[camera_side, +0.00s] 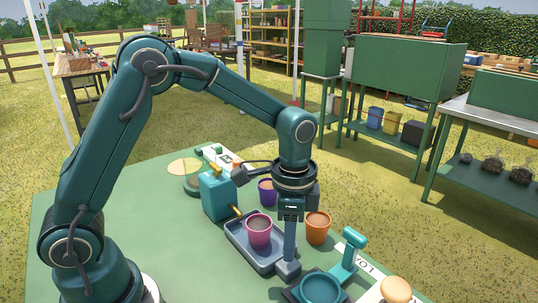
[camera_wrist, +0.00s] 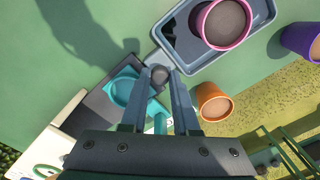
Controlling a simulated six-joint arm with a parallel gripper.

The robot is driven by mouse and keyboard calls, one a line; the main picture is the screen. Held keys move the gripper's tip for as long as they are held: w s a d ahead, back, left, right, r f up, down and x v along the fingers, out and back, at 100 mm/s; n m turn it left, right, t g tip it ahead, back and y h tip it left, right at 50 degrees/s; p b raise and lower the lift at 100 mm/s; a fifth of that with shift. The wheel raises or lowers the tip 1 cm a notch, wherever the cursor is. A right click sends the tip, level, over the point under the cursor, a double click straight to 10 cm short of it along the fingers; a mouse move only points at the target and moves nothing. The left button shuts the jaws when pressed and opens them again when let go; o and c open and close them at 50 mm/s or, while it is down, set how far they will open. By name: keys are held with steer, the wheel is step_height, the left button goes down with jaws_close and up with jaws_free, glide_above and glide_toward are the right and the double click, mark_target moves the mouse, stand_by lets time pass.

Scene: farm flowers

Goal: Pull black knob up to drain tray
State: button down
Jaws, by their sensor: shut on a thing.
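The grey-blue tray (camera_side: 243,250) lies on the green table with a magenta pot (camera_side: 259,231) standing in it. In the wrist view the tray (camera_wrist: 180,45) is at the top, and a spout-like end reaches down to the round black knob (camera_wrist: 160,76). My gripper (camera_wrist: 161,72) has its two fingers on either side of the knob and is shut on it. In the side view my gripper (camera_side: 288,268) points straight down at the tray's near right corner. The knob is hidden there behind the fingers.
An orange pot (camera_side: 317,228) stands right of the tray and a purple pot (camera_side: 266,192) behind it. A teal scale-like device (camera_side: 320,287) sits close to my gripper at the front. A teal watering can (camera_side: 217,195) stands left of the tray. The table's left part is clear.

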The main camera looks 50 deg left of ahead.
steer(key=c, duration=0.7)
jaws_free()
steer(key=shift+o, duration=0.2)
steer(key=shift+r, duration=0.1)
steer(key=shift+r, duration=2.55)
